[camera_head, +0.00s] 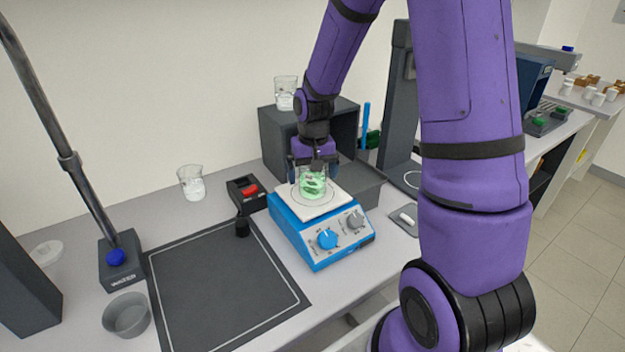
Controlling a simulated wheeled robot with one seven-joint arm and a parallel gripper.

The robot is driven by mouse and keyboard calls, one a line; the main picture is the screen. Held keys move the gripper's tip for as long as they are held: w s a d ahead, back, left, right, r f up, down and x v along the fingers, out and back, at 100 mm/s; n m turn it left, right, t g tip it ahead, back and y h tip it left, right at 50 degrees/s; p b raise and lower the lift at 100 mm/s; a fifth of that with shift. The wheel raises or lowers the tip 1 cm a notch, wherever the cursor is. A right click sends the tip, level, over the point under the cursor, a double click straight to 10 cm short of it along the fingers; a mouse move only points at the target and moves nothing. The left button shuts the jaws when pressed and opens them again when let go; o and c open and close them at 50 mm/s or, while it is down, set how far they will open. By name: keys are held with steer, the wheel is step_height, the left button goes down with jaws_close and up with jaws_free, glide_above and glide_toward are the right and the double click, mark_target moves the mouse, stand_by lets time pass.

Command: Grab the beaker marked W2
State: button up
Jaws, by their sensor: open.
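Three glass beakers are in view, and I cannot read a W2 mark on any of them. One beaker with green contents (313,187) stands upright on the white plate of the blue stirrer (320,235). My gripper (314,168) is open and points down at this beaker, with its fingers around the upper part. Whether the fingers touch the glass I cannot tell. A second beaker (191,183) stands on the bench against the wall. A third beaker (286,94) stands on top of the dark grey box (275,135), behind my arm.
A black mat (222,288) with a white outline lies left of the stirrer. A small black device with a red switch (247,192) stands behind it. A grey bowl (126,315) and the WATER post base (118,262) are at left. A dark upright stand (398,95) rises right of the box.

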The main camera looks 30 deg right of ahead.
steer(key=c, duration=1.1)
steer(key=shift+o, duration=0.2)
